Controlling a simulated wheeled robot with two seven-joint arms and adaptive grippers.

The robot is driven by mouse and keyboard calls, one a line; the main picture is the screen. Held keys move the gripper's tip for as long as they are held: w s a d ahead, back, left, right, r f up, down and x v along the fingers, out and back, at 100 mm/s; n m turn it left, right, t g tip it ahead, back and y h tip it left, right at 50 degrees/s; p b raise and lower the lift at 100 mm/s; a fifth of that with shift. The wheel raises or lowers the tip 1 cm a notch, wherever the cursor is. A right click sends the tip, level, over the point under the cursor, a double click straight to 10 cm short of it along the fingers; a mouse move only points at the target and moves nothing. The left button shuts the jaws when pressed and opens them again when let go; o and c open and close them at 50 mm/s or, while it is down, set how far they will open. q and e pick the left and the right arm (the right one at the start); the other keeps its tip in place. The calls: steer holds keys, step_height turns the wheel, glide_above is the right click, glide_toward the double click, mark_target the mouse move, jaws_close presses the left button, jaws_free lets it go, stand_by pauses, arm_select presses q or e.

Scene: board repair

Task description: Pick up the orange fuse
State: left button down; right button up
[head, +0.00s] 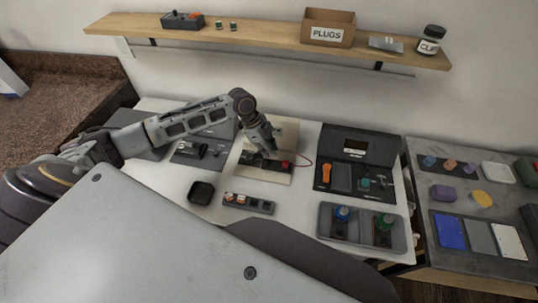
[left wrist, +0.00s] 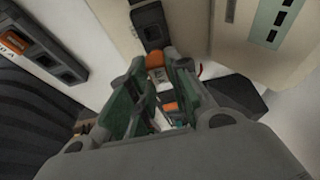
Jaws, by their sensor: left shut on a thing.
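My left gripper (head: 264,151) is lowered over the black holder block (head: 254,163) on the pale board (head: 284,138) at the table's middle. In the left wrist view its green-padded fingers (left wrist: 158,66) are closed around an orange piece, the orange fuse (left wrist: 155,60), at the dark block's end. The fuse is hidden in the head view. I cannot tell whether it is still seated in the block. A second orange patch (left wrist: 170,107) shows between the fingers lower down. My right gripper is not in view.
A small slotted tray (head: 262,207) with orange-topped pieces lies in front of the board, beside a black square dish (head: 201,192). A tool case (head: 345,195) and a grey bin (head: 364,241) stand right. A shelf (head: 265,34) runs above.

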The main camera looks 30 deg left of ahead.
arm_select(q)
step_height(320, 180, up, 4)
steer(key=shift+r, duration=0.2)
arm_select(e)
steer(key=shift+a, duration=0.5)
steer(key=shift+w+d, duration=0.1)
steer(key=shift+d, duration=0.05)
